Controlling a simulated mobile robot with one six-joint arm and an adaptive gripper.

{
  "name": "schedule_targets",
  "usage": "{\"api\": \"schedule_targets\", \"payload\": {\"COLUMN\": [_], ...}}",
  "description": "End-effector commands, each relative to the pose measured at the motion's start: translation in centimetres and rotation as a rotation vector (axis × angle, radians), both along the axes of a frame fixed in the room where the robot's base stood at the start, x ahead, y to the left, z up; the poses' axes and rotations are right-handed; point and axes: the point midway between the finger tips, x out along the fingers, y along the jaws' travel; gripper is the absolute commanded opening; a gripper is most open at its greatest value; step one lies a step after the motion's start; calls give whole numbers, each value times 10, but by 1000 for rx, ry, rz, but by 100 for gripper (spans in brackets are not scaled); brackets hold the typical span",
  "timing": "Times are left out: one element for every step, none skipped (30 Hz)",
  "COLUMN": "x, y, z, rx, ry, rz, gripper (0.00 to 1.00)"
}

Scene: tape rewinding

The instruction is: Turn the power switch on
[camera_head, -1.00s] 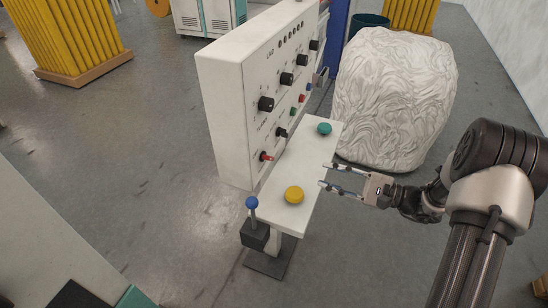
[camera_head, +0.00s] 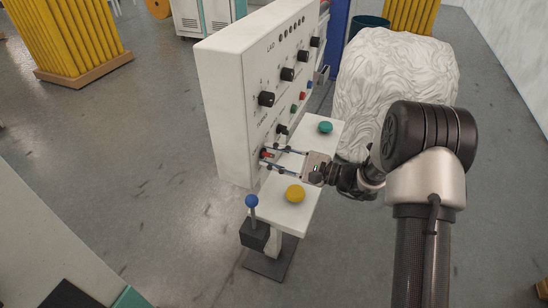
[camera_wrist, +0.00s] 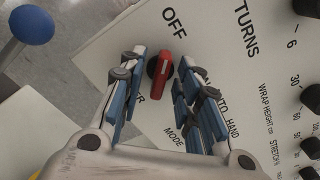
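The power switch, a small red lever knob (camera_head: 266,154) on a dark base, sits low on the near end of the white control panel (camera_head: 222,110). In the wrist view the red knob (camera_wrist: 163,75) has its upper end towards the word OFF. A label left of it is partly covered by a finger. My gripper (camera_head: 271,159) is open in front of the panel, its fingers reaching to the switch. In the wrist view the gripper (camera_wrist: 161,64) has one finger on each side of the knob, with visible gaps. Whether the fingertips touch the panel cannot be told.
A white shelf below the panel carries a yellow button (camera_head: 295,194) under my gripper and a green button (camera_head: 326,127) beyond it. A blue-topped joystick (camera_head: 252,202) stands at the near end. Black knobs (camera_head: 266,99) line the panel. A white wrapped bale (camera_head: 395,75) stands behind.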

Motion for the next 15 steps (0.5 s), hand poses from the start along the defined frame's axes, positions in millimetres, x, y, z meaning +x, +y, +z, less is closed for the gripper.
{"api": "schedule_targets", "payload": {"x": [0, 1, 1, 1, 1, 1, 1, 1, 1, 1, 1, 0, 0, 0, 0], "y": [1, 1, 1, 1, 1, 1, 1, 1, 1, 1, 1, 1, 1, 1, 1], "z": [0, 0, 0, 0, 0, 0, 0, 0, 0, 0, 0, 0, 0, 0, 0], "rx": [0, 0, 0, 0, 0, -1, 0, 0, 0, 0, 0, 0, 0, 0, 0], "ry": [0, 0, 0, 0, 0, 0, 0, 0, 0, 0, 0, 0, 0, 0, 0], "rz": [0, 0, -1, -1, -1, -1, 0, 0, 0, 0, 0, 0, 0, 0, 0], "gripper": [31, 31, 31, 31, 31, 31, 31, 30, 27, 25, 23, 20, 18, 16, 14]}}
